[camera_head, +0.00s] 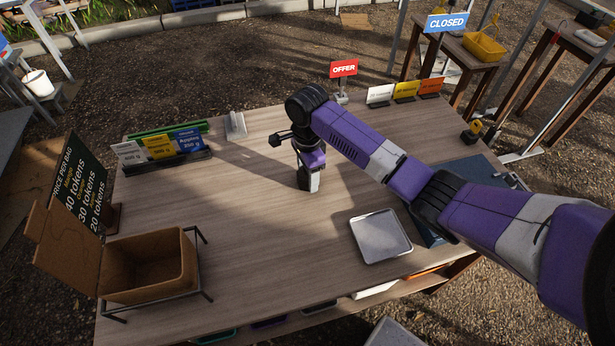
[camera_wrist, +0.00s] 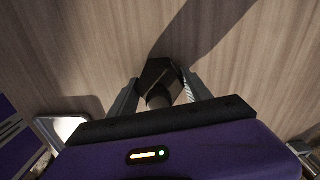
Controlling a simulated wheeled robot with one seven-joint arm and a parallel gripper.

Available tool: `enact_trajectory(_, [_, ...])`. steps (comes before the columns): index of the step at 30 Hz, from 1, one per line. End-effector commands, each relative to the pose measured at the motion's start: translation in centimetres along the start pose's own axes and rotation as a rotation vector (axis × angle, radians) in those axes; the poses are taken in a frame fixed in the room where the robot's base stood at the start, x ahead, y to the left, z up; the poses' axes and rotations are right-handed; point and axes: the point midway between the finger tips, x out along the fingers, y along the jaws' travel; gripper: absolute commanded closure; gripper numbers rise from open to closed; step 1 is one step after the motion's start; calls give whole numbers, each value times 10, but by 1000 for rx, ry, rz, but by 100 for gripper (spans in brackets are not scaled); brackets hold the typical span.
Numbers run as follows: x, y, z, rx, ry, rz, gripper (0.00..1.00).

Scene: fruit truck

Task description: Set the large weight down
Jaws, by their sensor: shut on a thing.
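The large weight (camera_wrist: 158,76) is a dark, angular block with a round knob, seen between my two fingers in the wrist view. My gripper (camera_head: 308,184) points down over the middle of the wooden table and is shut on the weight. In the head view the weight is mostly hidden by my gripper. The tabletop (camera_wrist: 80,50) lies under the weight. I cannot tell whether the weight touches it.
A metal tray (camera_head: 380,237) lies to the right, and its edge shows in the wrist view (camera_wrist: 62,128). An open cardboard box (camera_head: 150,295) stands front left. Price signs (camera_head: 160,147) stand back left. An offer sign (camera_head: 343,69) stands at the back. The table left of my gripper is clear.

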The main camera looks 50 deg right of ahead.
Motion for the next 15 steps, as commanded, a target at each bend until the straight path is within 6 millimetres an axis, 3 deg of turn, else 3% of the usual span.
enact_trajectory(8, [-10,-2,0,0,-1,-4,100])
enact_trajectory(15, [-49,-2,1,-2,-2,-8,100])
